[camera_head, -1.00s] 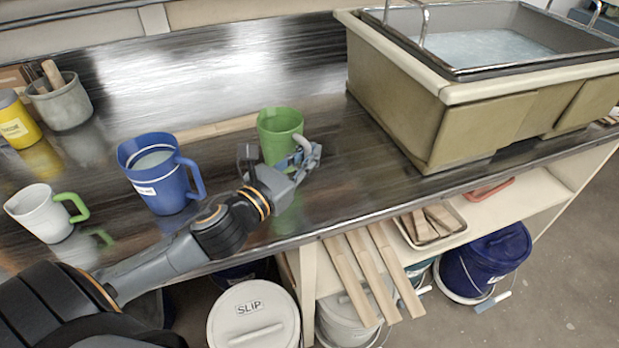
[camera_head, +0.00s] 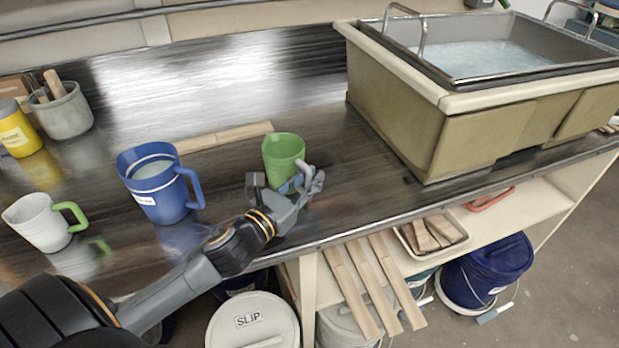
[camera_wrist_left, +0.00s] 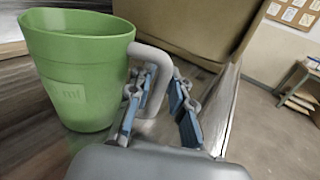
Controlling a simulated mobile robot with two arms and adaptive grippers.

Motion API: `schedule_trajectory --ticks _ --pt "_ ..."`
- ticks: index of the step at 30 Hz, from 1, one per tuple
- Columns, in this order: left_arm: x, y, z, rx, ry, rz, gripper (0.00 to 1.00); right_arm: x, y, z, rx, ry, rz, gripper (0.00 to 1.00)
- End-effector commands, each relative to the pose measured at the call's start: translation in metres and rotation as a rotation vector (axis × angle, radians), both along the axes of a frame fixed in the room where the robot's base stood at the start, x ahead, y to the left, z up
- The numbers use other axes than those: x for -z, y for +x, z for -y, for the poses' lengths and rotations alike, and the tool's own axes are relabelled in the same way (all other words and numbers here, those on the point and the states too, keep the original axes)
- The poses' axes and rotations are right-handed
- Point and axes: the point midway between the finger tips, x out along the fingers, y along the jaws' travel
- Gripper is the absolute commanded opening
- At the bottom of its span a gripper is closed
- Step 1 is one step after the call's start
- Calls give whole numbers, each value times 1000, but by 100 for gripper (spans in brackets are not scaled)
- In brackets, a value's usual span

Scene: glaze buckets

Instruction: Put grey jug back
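A pale grey jug (camera_head: 36,225) with a green handle stands at the left front of the dark bench, in the head view. A green jug (camera_head: 281,156) with a grey handle (camera_wrist_left: 158,78) stands upright on the bench left of the big basin. My left gripper (camera_head: 298,184) is at this green jug's handle. In the left wrist view, its blue-padded fingers (camera_wrist_left: 162,108) are spread, one on each side of the handle, with a gap at the right finger. The green jug's base is partly hidden in the head view. My right gripper is out of view.
A blue jug (camera_head: 158,192) stands between the grey jug and my left gripper. A grey pot (camera_head: 66,115) with tools and a yellow container (camera_head: 17,135) stand at the back left. The basin (camera_head: 440,125) blocks the right. The back middle of the bench is clear.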

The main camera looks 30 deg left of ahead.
Motion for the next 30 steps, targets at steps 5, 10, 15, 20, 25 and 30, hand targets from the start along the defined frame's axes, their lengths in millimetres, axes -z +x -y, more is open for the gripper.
schedule_trajectory --ticks 5,10,15,20,25,30 --pt "0 0 0 0 1 0 34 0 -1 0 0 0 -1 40" --pt "-1 0 0 0 1 0 34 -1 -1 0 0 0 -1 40" --pt "-1 -9 -1 0 1 -2 34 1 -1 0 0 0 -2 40" --pt "0 -33 -4 2 1 -4 34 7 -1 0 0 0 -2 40" --pt "0 -63 -9 1 3 -4 34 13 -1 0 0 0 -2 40" --pt "0 -89 -14 0 -1 -3 34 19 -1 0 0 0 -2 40"
